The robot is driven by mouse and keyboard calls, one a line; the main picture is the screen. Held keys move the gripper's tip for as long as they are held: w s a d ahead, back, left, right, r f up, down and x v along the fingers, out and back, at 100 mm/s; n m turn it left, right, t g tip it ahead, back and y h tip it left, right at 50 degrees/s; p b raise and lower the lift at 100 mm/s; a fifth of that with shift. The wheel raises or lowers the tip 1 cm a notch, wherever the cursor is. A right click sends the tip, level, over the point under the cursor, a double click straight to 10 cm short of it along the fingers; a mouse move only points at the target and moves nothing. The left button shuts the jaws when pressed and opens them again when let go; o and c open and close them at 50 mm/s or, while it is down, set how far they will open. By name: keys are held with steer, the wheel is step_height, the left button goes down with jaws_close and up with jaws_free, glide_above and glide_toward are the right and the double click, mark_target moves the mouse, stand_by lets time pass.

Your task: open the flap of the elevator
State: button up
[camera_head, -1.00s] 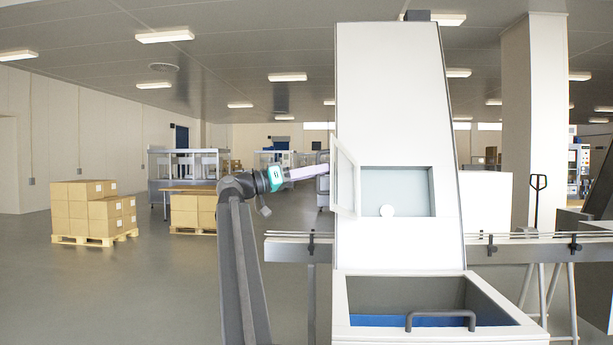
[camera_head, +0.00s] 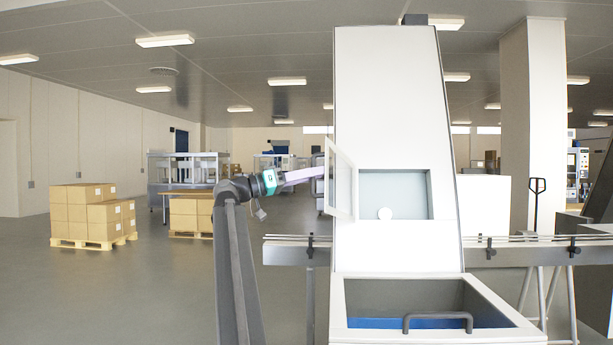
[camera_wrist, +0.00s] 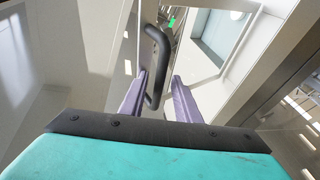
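The elevator (camera_head: 388,100) is a tall white housing with a square opening (camera_head: 405,190) in its front. Its flap (camera_head: 342,182), a framed panel with a clear pane, is hinged at the opening's left side and stands swung outward. In the wrist view the dark bar handle (camera_wrist: 160,60) on the flap stands in front of my gripper (camera_wrist: 158,78). The purple fingers are apart, with the handle's lower part between them, closer to the left finger. A gap shows at the right finger. In the head view the fingertips cannot be made out clearly near the flap.
A white bin (camera_head: 430,335) with a dark handle (camera_head: 438,316) juts out below the opening. A conveyor rail (camera_head: 520,250) runs across at both sides of the elevator. Boxes on pallets (camera_head: 92,215) stand at the left. The floor at the left is open.

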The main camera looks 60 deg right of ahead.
steer(key=v, duration=1.3)
steer(key=shift+w+a+b, duration=0.25)
steer(key=shift+a+b, duration=0.05)
steer(key=shift+b, duration=0.05)
